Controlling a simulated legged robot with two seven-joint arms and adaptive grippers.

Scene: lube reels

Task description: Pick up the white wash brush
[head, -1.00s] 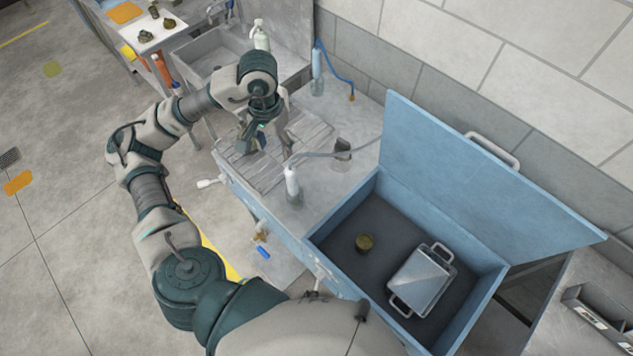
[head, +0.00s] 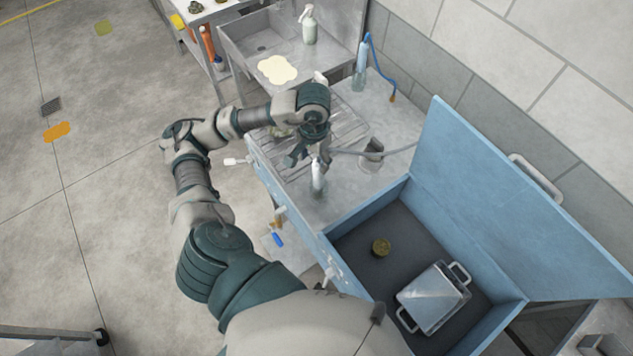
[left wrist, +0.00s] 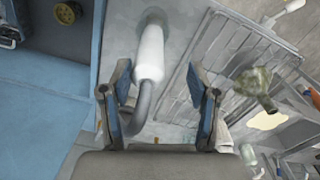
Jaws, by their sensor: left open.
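The white wash brush, seen as a white cylinder (head: 318,175) on a curved grey hose, stands at the blue sink unit's near edge in the head view. In the left wrist view the white cylinder (left wrist: 149,55) shows between the finger lines, closer to the left finger, with the grey hose curving below it. My left gripper (head: 306,155) is open and empty, just above and left of the brush in the head view. Its two fingers (left wrist: 160,85) are spread apart in the wrist view. I cannot tell whether a finger touches the brush. My right gripper is not in view.
A wire rack (head: 345,125) lies beside the brush. A blue-hosed bottle (head: 361,68) and a grey cup-like fitting (head: 372,152) stand behind.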

